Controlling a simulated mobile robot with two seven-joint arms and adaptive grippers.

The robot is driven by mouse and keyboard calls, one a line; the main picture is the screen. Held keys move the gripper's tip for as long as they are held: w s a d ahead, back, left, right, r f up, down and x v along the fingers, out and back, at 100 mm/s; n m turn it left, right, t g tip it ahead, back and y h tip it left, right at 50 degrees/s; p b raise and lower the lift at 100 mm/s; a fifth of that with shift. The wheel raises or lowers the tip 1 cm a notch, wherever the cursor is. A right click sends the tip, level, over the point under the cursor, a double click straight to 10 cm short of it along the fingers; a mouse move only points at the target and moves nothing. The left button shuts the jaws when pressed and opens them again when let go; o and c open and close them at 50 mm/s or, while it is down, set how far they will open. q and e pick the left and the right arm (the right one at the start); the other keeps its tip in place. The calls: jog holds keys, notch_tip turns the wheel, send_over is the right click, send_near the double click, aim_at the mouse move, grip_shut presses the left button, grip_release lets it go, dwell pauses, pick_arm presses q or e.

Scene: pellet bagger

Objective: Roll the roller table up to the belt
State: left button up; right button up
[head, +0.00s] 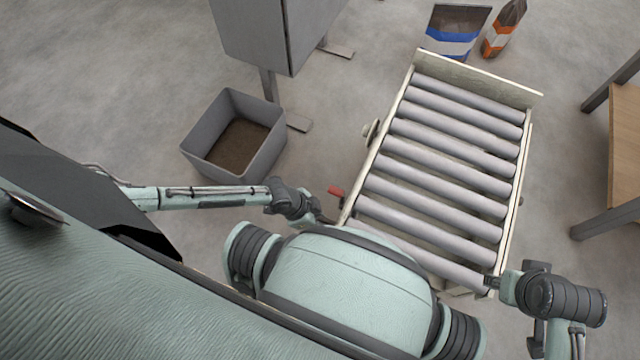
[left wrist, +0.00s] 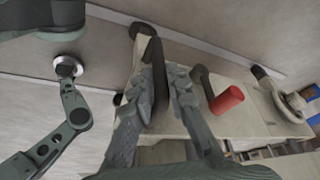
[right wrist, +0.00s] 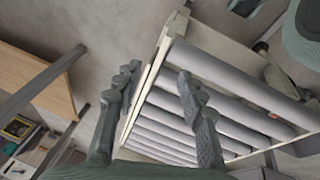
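The roller table (head: 349,207), a cream frame with several grey rollers (head: 440,185), stands in front of me in the head view. A raised plate closes its far end. My left gripper (head: 322,217) is at its near left corner by a red-tipped lever (head: 335,191). In the left wrist view, the left fingers (left wrist: 159,72) are closed about a dark handle (left wrist: 155,95), with the red lever end (left wrist: 226,99) beside them. My right gripper (head: 490,282) is at the near right corner. In the right wrist view, its fingers (right wrist: 158,75) are apart, with the side rail between them. I cannot make out the belt.
A grey machine cabinet (head: 265,30) on a footed post stands at the back left. A grey bin (head: 190,150) with brown contents is below it. A wooden-topped bench (head: 625,150) is at right.

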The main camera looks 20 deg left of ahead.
pick_arm(q)
jog(key=o, duration=0.3)
jog(key=shift+o, duration=0.2)
jog(key=v, duration=0.7)
jog(key=shift+r, duration=0.25)
jog(key=shift+a, duration=0.1)
